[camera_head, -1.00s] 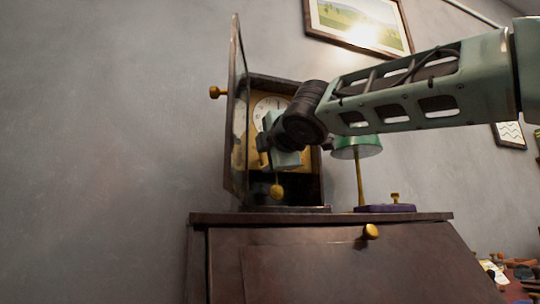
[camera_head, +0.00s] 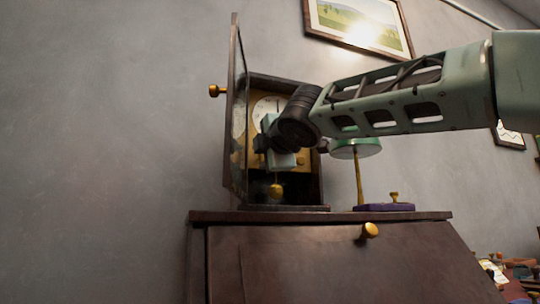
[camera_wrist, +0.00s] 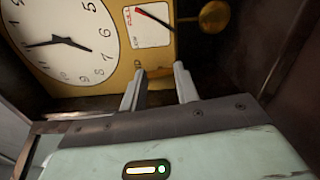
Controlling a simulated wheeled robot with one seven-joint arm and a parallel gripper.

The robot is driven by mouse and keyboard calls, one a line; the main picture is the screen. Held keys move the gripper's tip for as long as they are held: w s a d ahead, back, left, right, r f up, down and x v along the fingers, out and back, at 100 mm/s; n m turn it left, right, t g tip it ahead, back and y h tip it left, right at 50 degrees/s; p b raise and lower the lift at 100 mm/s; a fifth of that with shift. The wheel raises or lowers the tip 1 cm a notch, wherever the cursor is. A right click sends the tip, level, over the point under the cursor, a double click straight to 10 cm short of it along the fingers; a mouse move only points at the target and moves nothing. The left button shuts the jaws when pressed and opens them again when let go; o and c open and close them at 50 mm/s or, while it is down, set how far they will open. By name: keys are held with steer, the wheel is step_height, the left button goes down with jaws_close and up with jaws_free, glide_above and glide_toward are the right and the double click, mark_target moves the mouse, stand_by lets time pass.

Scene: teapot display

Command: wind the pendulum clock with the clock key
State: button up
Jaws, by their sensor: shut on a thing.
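The pendulum clock (camera_head: 308,86) stands on the cabinet with its glass door (camera_head: 237,110) swung open to the left. My gripper (camera_wrist: 160,70) is inside the opening, in front of the lower clock plate. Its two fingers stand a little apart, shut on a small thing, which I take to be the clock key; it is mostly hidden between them. The wrist view shows the white dial (camera_wrist: 70,40), a small gauge (camera_wrist: 150,25) with a red hand, and the round brass pendulum bob (camera_wrist: 215,17). The bob also shows below my gripper in the head view (camera_head: 276,190).
The dark wooden cabinet (camera_head: 310,217) carries the clock. Right of the clock stand a green lamp (camera_head: 358,150) and a purple base (camera_head: 384,207) with a brass knob-like piece (camera_head: 394,196). The clock's side wall is close to my gripper. A framed picture (camera_head: 360,25) hangs above.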

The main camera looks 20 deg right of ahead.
steer(key=shift+r, duration=0.15)
steer(key=shift+s+r+m+b, duration=0.1)
steer(key=shift+m+b, duration=1.05)
steer(key=shift+m, duration=1)
steer(key=shift+r+m+b, duration=0.1)
steer(key=shift+m+b, duration=1.05)
steer(key=shift+m, duration=1)
steer(key=o, duration=1)
steer(key=shift+f, duration=0.1)
